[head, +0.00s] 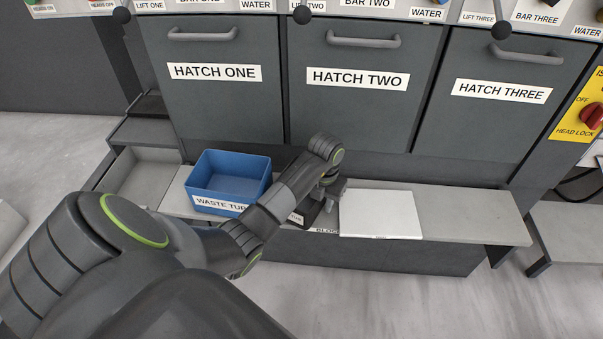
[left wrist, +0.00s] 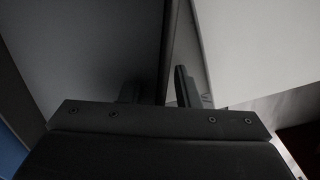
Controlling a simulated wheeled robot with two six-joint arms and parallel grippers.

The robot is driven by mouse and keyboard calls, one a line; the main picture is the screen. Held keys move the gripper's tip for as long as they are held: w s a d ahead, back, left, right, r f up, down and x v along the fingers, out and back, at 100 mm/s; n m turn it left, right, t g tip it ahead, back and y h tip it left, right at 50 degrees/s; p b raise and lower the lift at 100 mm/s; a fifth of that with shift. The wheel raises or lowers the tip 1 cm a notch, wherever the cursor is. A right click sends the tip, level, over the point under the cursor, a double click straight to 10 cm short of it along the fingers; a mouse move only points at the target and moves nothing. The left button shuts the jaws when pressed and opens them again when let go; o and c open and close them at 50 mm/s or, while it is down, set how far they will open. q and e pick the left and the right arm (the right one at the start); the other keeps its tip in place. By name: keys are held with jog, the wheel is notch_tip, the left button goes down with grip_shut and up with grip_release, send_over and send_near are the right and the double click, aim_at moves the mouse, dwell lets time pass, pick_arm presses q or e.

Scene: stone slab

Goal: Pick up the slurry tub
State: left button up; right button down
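The slurry tub (head: 297,217) is a dark box on the ledge, mostly hidden behind my left arm in the head view; only the end of its label shows. In the left wrist view a dark surface, which looks like the tub's inside (left wrist: 90,45), fills the left, with a thin dark wall edge running up the middle. My left gripper (head: 327,200) points down at the tub's right side. In the left wrist view its two fingers (left wrist: 158,88) stand apart, one on each side of that wall, with gaps visible. My right gripper is not in view.
A blue waste tub (head: 205,202) stands left on the ledge. A white slab (head: 380,214) lies just right of the slurry tub, close to my left gripper. Hatch fronts (head: 358,110) rise behind. The ledge (head: 470,215) is clear farther right.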

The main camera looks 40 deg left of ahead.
pick_arm(q)
grip_shut()
dwell(0.5)
